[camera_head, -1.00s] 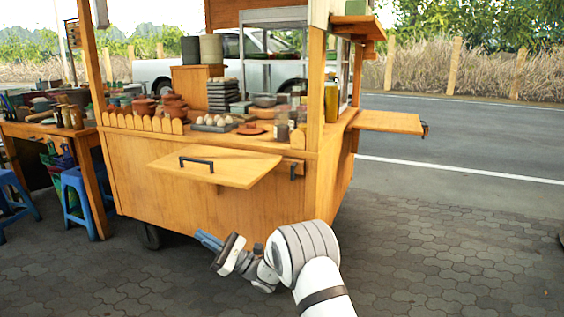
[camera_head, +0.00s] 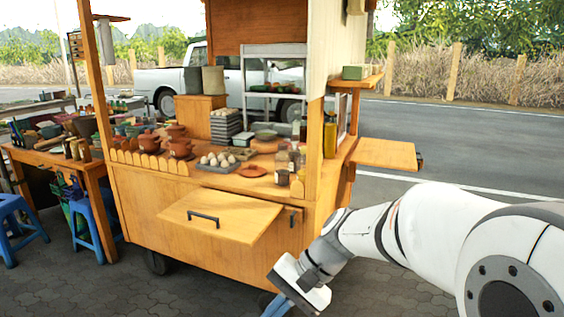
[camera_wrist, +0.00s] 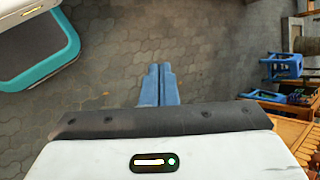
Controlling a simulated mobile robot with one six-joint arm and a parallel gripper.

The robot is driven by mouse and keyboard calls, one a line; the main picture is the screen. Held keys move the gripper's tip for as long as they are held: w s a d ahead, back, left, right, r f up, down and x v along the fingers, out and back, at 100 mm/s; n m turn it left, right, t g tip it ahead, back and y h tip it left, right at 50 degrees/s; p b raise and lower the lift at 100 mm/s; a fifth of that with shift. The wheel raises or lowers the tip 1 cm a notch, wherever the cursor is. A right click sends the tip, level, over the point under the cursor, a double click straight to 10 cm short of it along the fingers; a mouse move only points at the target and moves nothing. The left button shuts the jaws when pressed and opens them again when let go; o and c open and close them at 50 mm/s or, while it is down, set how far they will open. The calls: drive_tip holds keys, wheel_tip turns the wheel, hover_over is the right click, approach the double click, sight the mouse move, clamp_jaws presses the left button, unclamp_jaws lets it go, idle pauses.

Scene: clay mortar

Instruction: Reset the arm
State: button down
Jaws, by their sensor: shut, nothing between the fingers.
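My gripper (camera_head: 277,306) is at the lower middle of the head view, in front of the wooden food cart (camera_head: 190,240) and below its fold-out shelf (camera_head: 225,220). Its blue fingertips are partly cut off by the bottom edge there. In the wrist view, the blue fingers of my gripper (camera_wrist: 157,84) lie side by side, shut and empty, pointing over grey paving. My white arm reaches in from the right side of the head view.
Clay pots (camera_head: 181,148), a tray of eggs (camera_head: 218,162) and jars (camera_head: 283,160) stand on the cart. A side shelf (camera_head: 385,153) sticks out right. Blue stools (camera_head: 15,228) stand left, by a wooden table (camera_head: 95,172). Open paving lies in front.

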drive_tip(key=s+d+r+n+t+h+p, duration=0.2)
drive_tip(key=s+d+r+h+p, duration=0.2)
drive_tip(key=d, duration=0.4)
drive_tip(key=s+d+r+n+t+h+p, duration=0.2)
drive_tip(key=s+d+r+h+p, duration=0.1)
drive_tip(key=d, duration=0.6)
drive_tip(key=shift+s+r+t+h+p, duration=0.4)
drive_tip(key=shift+s+r+p, duration=0.05)
drive_tip(key=shift+r+p, duration=0.5)
drive_tip(key=shift+a, duration=0.1)
